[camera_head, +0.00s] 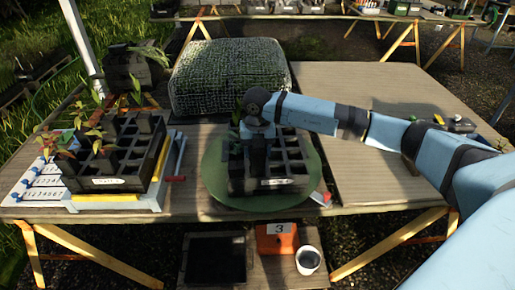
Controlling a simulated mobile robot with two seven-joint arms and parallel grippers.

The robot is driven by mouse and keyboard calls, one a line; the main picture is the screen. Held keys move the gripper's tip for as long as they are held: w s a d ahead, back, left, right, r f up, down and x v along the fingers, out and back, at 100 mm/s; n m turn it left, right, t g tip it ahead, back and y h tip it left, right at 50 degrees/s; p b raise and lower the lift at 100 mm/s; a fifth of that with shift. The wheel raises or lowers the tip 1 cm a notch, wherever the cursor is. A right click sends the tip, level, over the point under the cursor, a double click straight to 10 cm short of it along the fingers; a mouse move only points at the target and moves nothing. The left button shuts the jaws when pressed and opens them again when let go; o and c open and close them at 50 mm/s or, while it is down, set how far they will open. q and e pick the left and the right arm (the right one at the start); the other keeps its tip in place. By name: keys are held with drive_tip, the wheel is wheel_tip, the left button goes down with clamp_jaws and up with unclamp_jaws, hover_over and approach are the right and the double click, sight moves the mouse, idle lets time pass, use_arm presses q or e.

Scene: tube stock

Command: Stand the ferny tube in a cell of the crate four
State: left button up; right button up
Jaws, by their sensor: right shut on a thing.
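A dark crate (237,186) with a grid of cells stands on a round green mat (309,186) at the table's middle. Its front has a white label whose small text I cannot read surely. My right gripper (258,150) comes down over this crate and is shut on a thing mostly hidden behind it. Green leaves (238,112) show just left of the gripper, likely those of the ferny tube. I cannot tell whether the tube's foot is inside a cell or above it. Most visible cells at the crate's right look empty. My left gripper is out of view.
Another labelled dark crate (148,174) with several leafy tubes stands on a white numbered board (35,186) at left. A large mesh-covered block (230,75) sits behind. The table's right side (350,170) is mostly clear beneath my right arm.

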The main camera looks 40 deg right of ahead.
sight(257, 163)
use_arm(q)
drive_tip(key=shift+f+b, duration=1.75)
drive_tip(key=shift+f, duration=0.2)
use_arm(e)
drive_tip(key=shift+f, duration=3)
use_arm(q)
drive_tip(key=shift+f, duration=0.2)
use_arm(e)
drive_tip(key=shift+f, duration=0.35)
drive_tip(key=o, duration=1.1)
drive_tip(key=shift+r, duration=0.45)
wheel_tip(257, 163, up, 13)
drive_tip(key=shift+r, duration=0.2)
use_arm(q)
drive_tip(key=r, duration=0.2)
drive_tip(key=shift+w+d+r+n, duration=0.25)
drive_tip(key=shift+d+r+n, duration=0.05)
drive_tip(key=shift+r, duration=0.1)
use_arm(e)
drive_tip(key=shift+a+f, duration=0.1)
